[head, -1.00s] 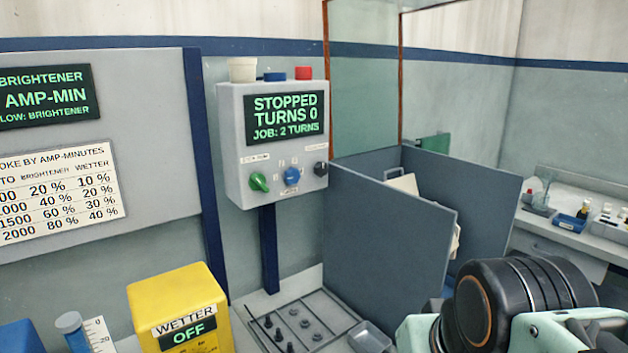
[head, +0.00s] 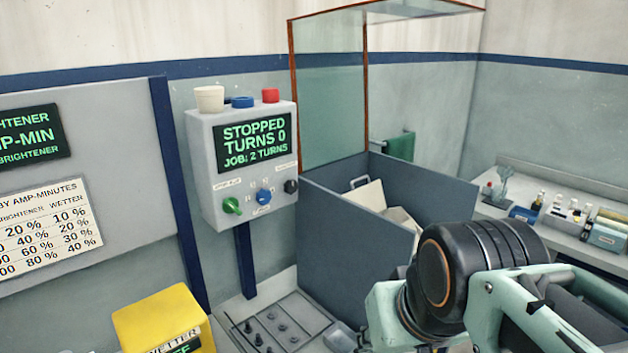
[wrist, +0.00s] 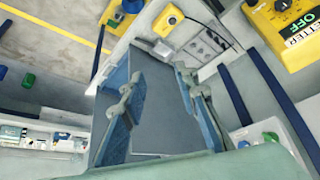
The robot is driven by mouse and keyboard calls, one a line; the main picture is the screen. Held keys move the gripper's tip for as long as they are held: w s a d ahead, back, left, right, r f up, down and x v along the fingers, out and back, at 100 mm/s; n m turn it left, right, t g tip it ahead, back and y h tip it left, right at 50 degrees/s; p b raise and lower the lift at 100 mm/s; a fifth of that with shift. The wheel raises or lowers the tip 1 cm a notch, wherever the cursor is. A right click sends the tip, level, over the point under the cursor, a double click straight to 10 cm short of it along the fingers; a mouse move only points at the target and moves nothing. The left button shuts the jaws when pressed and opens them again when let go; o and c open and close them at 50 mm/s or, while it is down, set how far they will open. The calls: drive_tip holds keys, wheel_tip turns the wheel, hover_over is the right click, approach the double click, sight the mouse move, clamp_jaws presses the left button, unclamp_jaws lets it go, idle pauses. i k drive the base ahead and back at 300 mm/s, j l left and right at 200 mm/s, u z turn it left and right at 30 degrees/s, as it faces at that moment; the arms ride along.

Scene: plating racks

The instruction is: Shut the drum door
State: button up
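The drum (head: 371,196) shows as cream-coloured panels inside a blue-grey open-topped tank (head: 350,235). Its lower part is hidden by the tank's front wall, and I cannot tell which panel is the door or how far it stands open. A small grey loop handle (head: 358,183) shows at the drum's back left. My gripper (wrist: 157,95) is open and empty in the wrist view, its two fingers apart with a grey surface beyond them. The fingers are out of the head view, where my arm covers the lower right beside the tank.
A glass screen with copper-coloured edges (head: 330,110) rises behind the tank. A control box (head: 243,165) reading STOPPED, TURNS 0 stands left of it. A yellow wetter box (head: 160,312) is at the lower left. A bench with bottles (head: 560,215) is at the right.

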sight(371, 195)
drive_tip(key=i+l+u, duration=0.15)
drive_tip(key=l, duration=0.2)
drive_tip(key=i+l+u, duration=0.15)
drive_tip(key=l, duration=0.25)
drive_tip(key=i+l+u, duration=0.15)
drive_tip(key=l, duration=0.25)
drive_tip(key=l+u, duration=0.15)
drive_tip(key=l, duration=0.25)
drive_tip(key=i, duration=0.1)
